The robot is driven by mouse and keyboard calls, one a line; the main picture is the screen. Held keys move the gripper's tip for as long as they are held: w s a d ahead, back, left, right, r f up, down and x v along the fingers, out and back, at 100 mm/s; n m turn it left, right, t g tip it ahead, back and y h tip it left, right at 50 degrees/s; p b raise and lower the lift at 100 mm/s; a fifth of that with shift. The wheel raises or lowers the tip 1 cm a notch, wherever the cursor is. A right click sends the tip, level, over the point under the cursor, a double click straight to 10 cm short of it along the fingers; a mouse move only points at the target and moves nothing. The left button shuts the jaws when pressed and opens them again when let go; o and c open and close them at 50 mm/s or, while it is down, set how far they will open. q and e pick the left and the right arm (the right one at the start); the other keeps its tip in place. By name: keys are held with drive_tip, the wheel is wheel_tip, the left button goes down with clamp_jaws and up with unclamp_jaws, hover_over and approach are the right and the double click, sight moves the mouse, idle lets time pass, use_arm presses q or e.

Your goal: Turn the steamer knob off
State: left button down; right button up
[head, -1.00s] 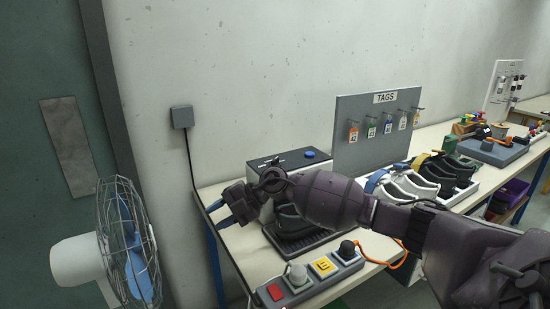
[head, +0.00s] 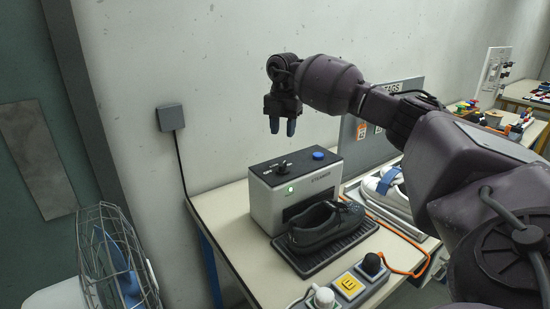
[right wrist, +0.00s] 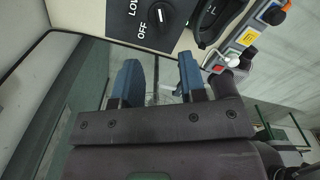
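The steamer (head: 262,206) is a grey box with a black top, standing on the table against the wall. Its black knob (head: 282,168) is on the top, left of a blue button (head: 318,155). A green light (head: 291,189) glows on its front. My right gripper (head: 282,127) points down above the steamer's top, clear of the knob, open and empty. In the right wrist view the knob (right wrist: 160,15) shows at the top edge, beyond the parted blue fingertips (right wrist: 158,72), with the labels OFF and LOW beside it. Its exact setting is hard to tell. My left gripper is out of view.
A dark shoe (head: 326,226) sits on a black ribbed tray (head: 308,264) before the steamer. A control box with a yellow E button (head: 349,285) is at the table's front. A fan (head: 117,265) stands at left. A tag board (head: 411,86) is behind my right arm.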

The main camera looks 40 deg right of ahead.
sight(283, 164)
wheel_tip(283, 164, down, 10)
drive_tip(key=shift+s+f, duration=0.15)
drive_tip(key=shift+f, duration=0.1)
idle(0.3)
clamp_jaws()
